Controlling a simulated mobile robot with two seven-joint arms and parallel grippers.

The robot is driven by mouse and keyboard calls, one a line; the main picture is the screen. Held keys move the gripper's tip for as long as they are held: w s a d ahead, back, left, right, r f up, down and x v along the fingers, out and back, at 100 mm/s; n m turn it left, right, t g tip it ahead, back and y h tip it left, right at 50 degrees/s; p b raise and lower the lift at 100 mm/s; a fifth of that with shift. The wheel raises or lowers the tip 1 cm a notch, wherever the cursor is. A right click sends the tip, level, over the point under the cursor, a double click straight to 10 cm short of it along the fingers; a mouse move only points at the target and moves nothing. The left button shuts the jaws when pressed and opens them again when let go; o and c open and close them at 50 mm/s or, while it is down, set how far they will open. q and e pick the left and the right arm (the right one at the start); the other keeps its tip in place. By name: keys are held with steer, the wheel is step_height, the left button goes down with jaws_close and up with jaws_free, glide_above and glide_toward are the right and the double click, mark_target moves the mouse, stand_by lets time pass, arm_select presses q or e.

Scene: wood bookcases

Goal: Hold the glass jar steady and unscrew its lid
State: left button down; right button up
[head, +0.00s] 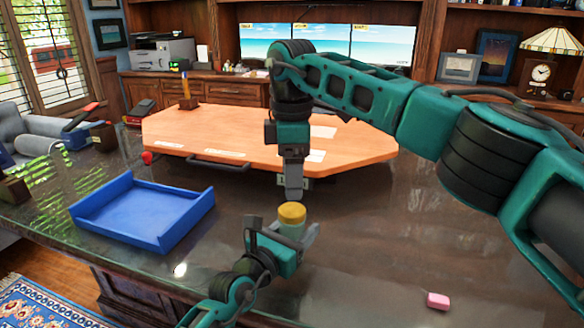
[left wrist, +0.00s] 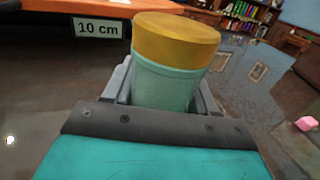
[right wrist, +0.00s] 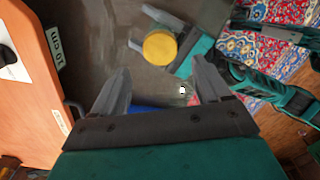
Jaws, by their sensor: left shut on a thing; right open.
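The glass jar (head: 291,229) stands upright on the dark desk, pale green, with a yellow lid (head: 292,212) on top. My left gripper (head: 286,236) is shut around the jar's body from the front left. In the left wrist view the jar (left wrist: 165,86) sits between the fingers, with the lid (left wrist: 175,38) above them and clear of them. My right gripper (head: 293,186) points down above and just behind the lid, apart from it. In the right wrist view its fingers (right wrist: 160,88) are open and empty, and the lid (right wrist: 160,46) shows beyond them.
An orange board (head: 230,135) stands behind the jar, its front edge close to my right gripper. A blue tray (head: 145,212) lies at the left. A pink block (head: 437,300) lies at the front right. The desk right of the jar is clear.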

mark_target(292, 210)
step_height(292, 210, down, 7)
steer(key=shift+f, duration=0.1)
stand_by(0.3)
